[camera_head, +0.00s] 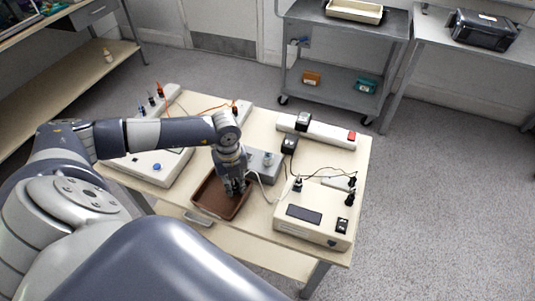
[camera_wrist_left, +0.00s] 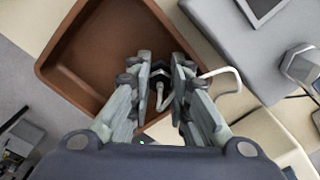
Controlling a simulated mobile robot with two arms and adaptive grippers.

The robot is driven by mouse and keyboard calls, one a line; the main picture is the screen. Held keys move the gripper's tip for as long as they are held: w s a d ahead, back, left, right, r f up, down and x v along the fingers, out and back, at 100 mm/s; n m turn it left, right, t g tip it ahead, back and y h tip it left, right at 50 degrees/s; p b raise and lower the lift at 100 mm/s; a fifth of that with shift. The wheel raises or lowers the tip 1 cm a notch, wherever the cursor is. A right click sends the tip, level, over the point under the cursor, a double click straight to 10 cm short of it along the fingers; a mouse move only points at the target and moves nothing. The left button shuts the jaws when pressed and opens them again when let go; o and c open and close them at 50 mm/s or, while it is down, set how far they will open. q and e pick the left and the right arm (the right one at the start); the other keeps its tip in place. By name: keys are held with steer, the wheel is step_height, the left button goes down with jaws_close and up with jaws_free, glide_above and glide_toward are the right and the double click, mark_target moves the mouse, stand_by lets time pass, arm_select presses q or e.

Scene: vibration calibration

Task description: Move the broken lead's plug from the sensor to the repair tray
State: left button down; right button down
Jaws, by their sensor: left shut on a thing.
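My left gripper (camera_head: 236,190) points down over the brown repair tray (camera_head: 209,203). In the left wrist view the gripper (camera_wrist_left: 162,68) is shut on a dark plug (camera_wrist_left: 158,74), which is partly hidden between the fingers. A white lead (camera_wrist_left: 228,72) runs from the plug and loops to the right. The plug is over the tray's (camera_wrist_left: 92,45) near right part; I cannot tell whether it touches the floor of the tray. The grey block with a metal hexagonal piece on top (camera_head: 267,158), apparently the sensor, stands behind and to the right of the tray. My right gripper is not in view.
A cream instrument with a dark display (camera_head: 305,214) stands right of the tray. A white device (camera_head: 150,165) stands left. A power strip (camera_head: 325,133) with black adapters lies at the back. Several thin cables cross the table. A grey cart (camera_head: 345,40) stands beyond.

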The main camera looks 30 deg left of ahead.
mark_target(234, 184)
arm_select(q)
steer(key=shift+f+b, duration=0.3)
steer(key=shift+f, duration=0.1)
stand_by(0.5)
steer(key=c, duration=1.4)
jaws_free()
steer(key=shift+r, duration=0.1)
steer(key=shift+r+p, duration=1.85)
steer(key=shift+r, duration=0.6)
